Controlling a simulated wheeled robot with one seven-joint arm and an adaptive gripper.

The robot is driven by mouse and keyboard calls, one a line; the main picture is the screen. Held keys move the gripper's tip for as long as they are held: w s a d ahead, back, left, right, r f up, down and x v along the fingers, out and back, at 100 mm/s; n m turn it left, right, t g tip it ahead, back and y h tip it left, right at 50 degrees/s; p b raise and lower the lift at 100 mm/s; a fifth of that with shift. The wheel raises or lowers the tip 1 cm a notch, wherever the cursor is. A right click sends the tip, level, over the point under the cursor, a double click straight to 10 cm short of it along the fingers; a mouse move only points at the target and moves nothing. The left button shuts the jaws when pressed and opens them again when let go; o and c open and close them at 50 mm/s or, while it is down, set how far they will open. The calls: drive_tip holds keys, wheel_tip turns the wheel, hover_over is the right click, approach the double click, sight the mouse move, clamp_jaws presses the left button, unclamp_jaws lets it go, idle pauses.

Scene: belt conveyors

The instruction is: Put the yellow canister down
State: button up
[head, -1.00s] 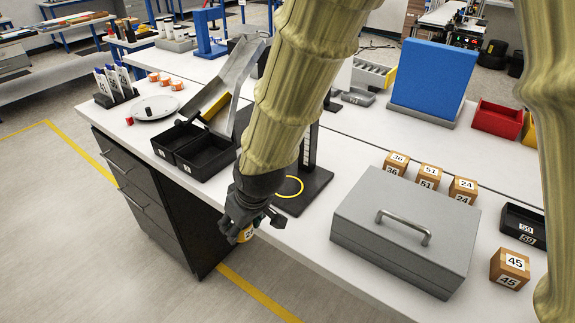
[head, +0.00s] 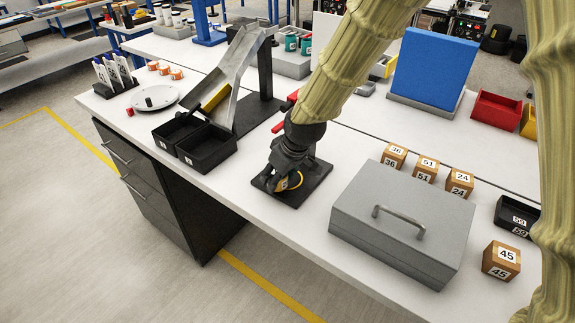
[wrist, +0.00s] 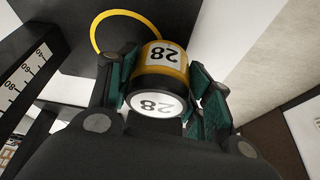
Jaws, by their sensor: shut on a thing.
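The yellow canister (wrist: 172,56) has black bands and white labels reading 28. My gripper (wrist: 158,82) is shut on it, with a finger on each side. In the head view, my gripper (head: 284,182) is over the black base plate (head: 316,178) of a stand, and the canister is mostly hidden by the fingers. A yellow ring marked on the plate (wrist: 93,36) shows beside the canister in the wrist view, partly hidden. I cannot tell whether the canister touches the plate.
A grey cash box (head: 400,225) stands right of the plate, with numbered boxes (head: 427,169) behind it. Black bins (head: 206,148) and a metal chute (head: 238,75) are to the left. The stand's scaled upright (wrist: 32,70) is close to my gripper. The table's front edge is near.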

drive_tip(key=shift+w+d+f, duration=0.15)
drive_tip(key=shift+w+f, duration=0.05)
drive_tip(key=shift+w, duration=0.4)
drive_tip(key=shift+w+d+r+p, duration=0.25)
drive_tip(key=shift+w+d+p, duration=0.35)
drive_tip(key=shift+w+d, duration=0.4)
drive_tip(key=shift+w+d+f+p, duration=0.1)
drive_tip(key=shift+w+f+p, duration=0.1)
drive_tip(key=shift+w+p, duration=0.1)
drive_tip(key=shift+f, duration=0.35)
drive_tip(key=shift+s+r, duration=0.1)
drive_tip(key=o, duration=1)
drive_tip(key=shift+f, duration=0.25)
drive_tip(key=shift+o, duration=0.4)
drive_tip(key=shift+r, duration=0.1)
